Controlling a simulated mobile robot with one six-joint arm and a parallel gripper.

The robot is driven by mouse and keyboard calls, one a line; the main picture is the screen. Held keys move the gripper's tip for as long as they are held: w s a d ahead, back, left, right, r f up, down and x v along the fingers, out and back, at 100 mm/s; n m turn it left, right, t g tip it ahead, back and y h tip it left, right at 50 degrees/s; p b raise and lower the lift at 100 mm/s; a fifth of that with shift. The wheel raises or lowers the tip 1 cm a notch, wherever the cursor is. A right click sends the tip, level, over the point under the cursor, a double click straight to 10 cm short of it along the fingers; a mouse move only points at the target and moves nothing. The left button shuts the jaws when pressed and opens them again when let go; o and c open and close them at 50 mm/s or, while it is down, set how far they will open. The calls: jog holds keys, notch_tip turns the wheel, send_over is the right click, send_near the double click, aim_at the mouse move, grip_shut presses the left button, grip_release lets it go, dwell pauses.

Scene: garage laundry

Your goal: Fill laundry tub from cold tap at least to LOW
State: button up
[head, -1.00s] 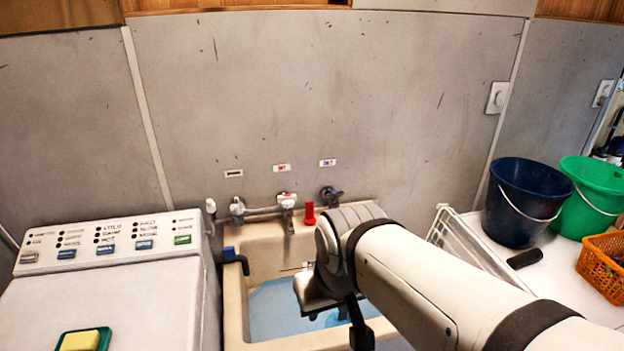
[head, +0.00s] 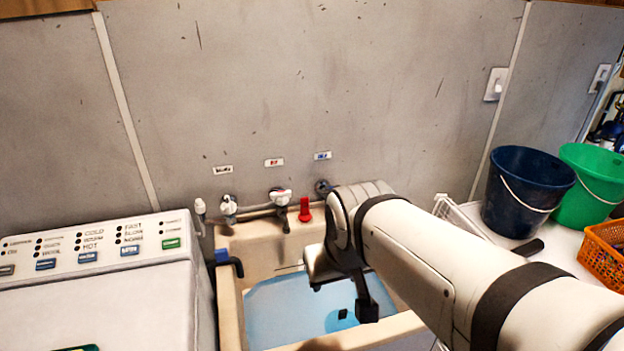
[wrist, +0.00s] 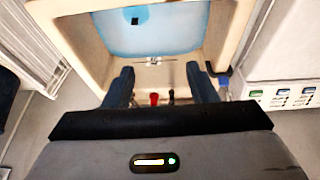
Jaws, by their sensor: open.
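The beige laundry tub (head: 229,305) stands against the wall. A blue surface that looks like water (head: 290,310) covers its lower part, with a small dark square in it. A thin marking (head: 290,267) on the back inner wall is too small to read. Above are a left tap (head: 229,207), a middle tap (head: 281,197) under a red label, and a right tap (head: 322,187) under a blue label (head: 323,155). My arm partly hides the right tap. My gripper (wrist: 162,84) is open and empty, over the tub's back edge. I see no running stream.
A red upright object (head: 304,210) stands on the tub's back ledge. A washing machine (head: 110,290) is at left, with a dark blue hook-shaped fitting (head: 228,259) at the tub's edge. A white rack (head: 460,217), blue bucket (head: 515,210), green bucket (head: 590,190) and orange basket (head: 605,250) are at right.

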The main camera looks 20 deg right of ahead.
jog(key=o, duration=0.6)
jog(key=w+d+f+t+b, duration=0.2)
jog(key=w+d, duration=0.1)
jog(key=w, duration=0.4)
jog(key=w+d+f+t+h+b, duration=0.1)
jog(key=w+d+f+t+b, duration=0.1)
jog(key=w, duration=0.6)
jog(key=w+d+f+t+h+b, duration=0.1)
jog(key=w+d+f+t+b, duration=0.1)
jog(key=w+d, duration=0.3)
jog(key=shift+w+d+f+m+t+b, duration=0.1)
jog(key=shift+w+d+m+t+b, duration=0.05)
jog(key=shift+w+b, duration=0.4)
jog(key=shift+w+d+m+t+b, duration=0.15)
jog(key=shift+w+b, duration=0.2)
jog(key=shift+w, duration=0.4)
jog(key=n+t+y+b, duration=0.1)
jog(key=t+b, duration=0.3)
jog(key=b, duration=0.1)
send_near(334, 193)
notch_tip(334, 193, down, 3)
jog(key=w+d+n+t+y+b, duration=0.1)
jog(key=w+d+t+y+b, duration=0.1)
jog(key=w+t+y, duration=0.1)
jog(key=shift+y, duration=0.4)
jog(key=w, duration=0.5)
jog(key=w+a+p, duration=0.1)
jog(key=w, duration=0.1)
jog(key=shift+w+r, duration=0.25)
jog(key=shift+w, duration=0.1)
